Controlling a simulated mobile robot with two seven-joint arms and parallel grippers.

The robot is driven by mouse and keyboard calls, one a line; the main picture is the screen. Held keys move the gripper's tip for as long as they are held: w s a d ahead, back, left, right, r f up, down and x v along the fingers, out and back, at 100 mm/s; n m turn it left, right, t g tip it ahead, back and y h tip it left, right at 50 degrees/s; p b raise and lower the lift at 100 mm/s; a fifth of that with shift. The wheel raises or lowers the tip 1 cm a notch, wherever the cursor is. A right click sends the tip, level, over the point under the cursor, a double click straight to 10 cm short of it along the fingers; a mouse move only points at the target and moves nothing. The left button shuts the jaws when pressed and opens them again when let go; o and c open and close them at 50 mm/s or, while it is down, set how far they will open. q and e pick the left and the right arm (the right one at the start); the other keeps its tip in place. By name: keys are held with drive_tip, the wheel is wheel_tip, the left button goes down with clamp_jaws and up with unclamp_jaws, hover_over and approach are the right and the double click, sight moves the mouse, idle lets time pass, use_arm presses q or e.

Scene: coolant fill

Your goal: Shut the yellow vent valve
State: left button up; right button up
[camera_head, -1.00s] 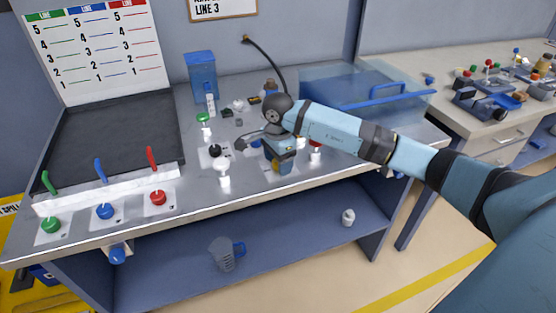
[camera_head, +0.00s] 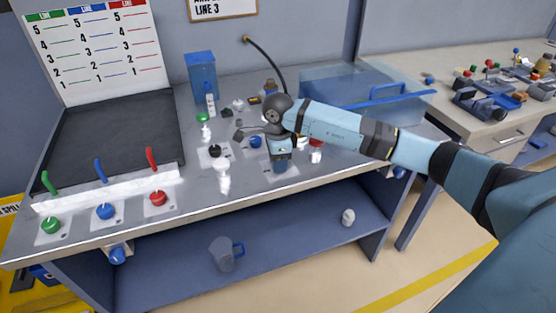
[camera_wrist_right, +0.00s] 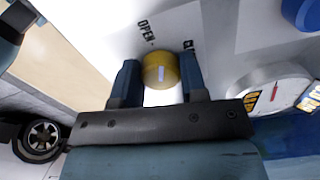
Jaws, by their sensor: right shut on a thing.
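The yellow vent valve (camera_wrist_right: 160,70) shows in the right wrist view as a round yellow knob with a pale mark on its face. It sits between the two blue fingers of my right gripper (camera_wrist_right: 159,82), which is shut on it. The word OPEN is printed on the panel to its upper left; a second label to its upper right is partly hidden. In the head view my right gripper (camera_head: 280,167) points down at the front of the bench top and hides the yellow knob. My left gripper is not in view.
A white dial with a red needle (camera_wrist_right: 272,92) lies close to the right finger. Red (camera_head: 316,142) and blue (camera_head: 256,141) knobs flank my gripper. Green (camera_head: 51,225), blue (camera_head: 105,211) and red (camera_head: 157,198) knobs line the left front. A jug (camera_head: 224,254) stands on the lower shelf.

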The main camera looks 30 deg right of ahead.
drive_tip(key=m, duration=0.3)
drive_tip(key=shift+m, duration=0.4)
drive_tip(key=m, duration=0.2)
drive_tip(key=shift+w+m+p, duration=0.1)
drive_tip(key=shift+m+p, duration=0.2)
drive_tip(key=m, duration=0.4)
drive_tip(key=shift+d+m+p, duration=0.15)
drive_tip(key=shift+m+p, duration=0.25)
drive_tip(key=shift+m, duration=0.7)
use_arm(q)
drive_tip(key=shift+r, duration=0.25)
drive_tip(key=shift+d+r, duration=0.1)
use_arm(e)
drive_tip(key=shift+m, duration=0.3)
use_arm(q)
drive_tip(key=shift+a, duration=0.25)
use_arm(e)
drive_tip(key=o, duration=0.9)
